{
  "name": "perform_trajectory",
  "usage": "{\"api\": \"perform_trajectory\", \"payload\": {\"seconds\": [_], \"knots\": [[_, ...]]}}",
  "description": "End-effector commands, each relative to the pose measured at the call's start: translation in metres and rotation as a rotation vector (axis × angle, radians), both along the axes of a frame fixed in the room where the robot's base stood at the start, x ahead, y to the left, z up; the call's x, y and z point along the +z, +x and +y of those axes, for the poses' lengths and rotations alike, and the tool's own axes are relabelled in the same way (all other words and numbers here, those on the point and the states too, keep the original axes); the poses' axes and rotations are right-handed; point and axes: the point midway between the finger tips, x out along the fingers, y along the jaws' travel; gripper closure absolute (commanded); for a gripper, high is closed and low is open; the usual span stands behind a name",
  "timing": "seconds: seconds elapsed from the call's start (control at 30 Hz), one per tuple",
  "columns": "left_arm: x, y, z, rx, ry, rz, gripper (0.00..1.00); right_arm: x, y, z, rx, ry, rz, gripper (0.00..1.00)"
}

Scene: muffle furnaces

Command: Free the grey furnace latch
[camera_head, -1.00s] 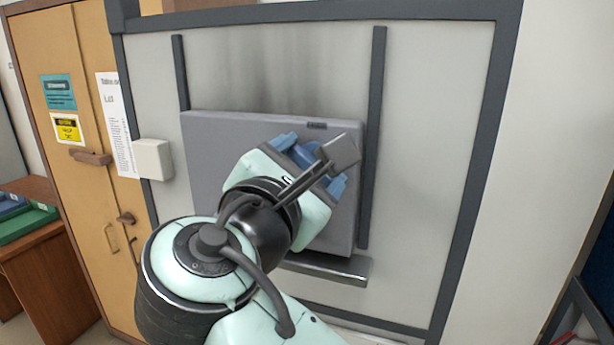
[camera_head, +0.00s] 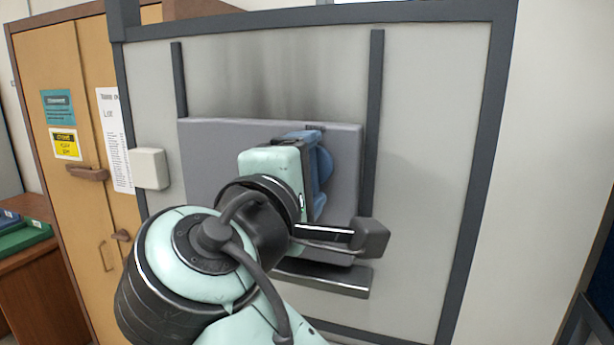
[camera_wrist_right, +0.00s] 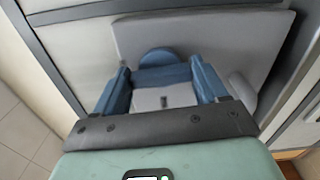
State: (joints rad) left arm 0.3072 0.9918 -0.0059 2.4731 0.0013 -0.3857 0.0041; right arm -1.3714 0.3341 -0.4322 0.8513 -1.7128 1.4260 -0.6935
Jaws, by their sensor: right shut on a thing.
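The grey furnace door (camera_head: 215,150) is a flat panel on the pale furnace front. My right gripper (camera_head: 308,165) is against the right part of this door, its blue fingers one above the other in the head view. The blue latch (camera_head: 323,168) shows as a rounded edge just beyond the fingers. In the right wrist view, the latch (camera_wrist_right: 157,57) is a blue disc at the door, and my right gripper (camera_wrist_right: 162,90) has a finger on each side of its near part. The gripper is shut on the latch; the contact itself is mostly hidden. My left gripper is not in view.
Two dark vertical rails (camera_head: 368,120) flank the door. A grey ledge (camera_head: 345,280) sticks out below it. A white box (camera_head: 149,168) is on the furnace's left edge. A wooden cabinet (camera_head: 60,200) stands at the left. Open space lies right of the furnace front.

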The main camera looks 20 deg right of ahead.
Motion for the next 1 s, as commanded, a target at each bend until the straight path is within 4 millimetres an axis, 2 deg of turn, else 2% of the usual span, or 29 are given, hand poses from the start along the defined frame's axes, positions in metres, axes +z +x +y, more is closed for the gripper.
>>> {"api": "perform_trajectory", "payload": {"seconds": [0.3,0.8,0.83,0.87,0.9,1.0], "knots": [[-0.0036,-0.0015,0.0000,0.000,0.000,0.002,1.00,-0.0009,-0.0001,0.0004,0.000,0.083,-0.055,0.58],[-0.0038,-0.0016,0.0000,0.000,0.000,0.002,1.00,-0.0007,0.0000,0.0003,0.000,0.096,-0.064,0.58],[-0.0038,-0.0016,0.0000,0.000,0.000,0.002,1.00,-0.0007,-0.0001,0.0002,0.000,0.097,-0.064,0.18],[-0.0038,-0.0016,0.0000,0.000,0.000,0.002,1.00,-0.0007,0.0000,0.0003,0.000,0.096,-0.064,0.08],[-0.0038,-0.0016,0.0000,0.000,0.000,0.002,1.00,-0.0007,-0.0001,0.0002,0.000,0.096,-0.064,0.02],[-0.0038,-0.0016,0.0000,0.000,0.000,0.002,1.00,-0.0006,-0.0001,0.0002,0.000,0.095,-0.063,0.02]]}}
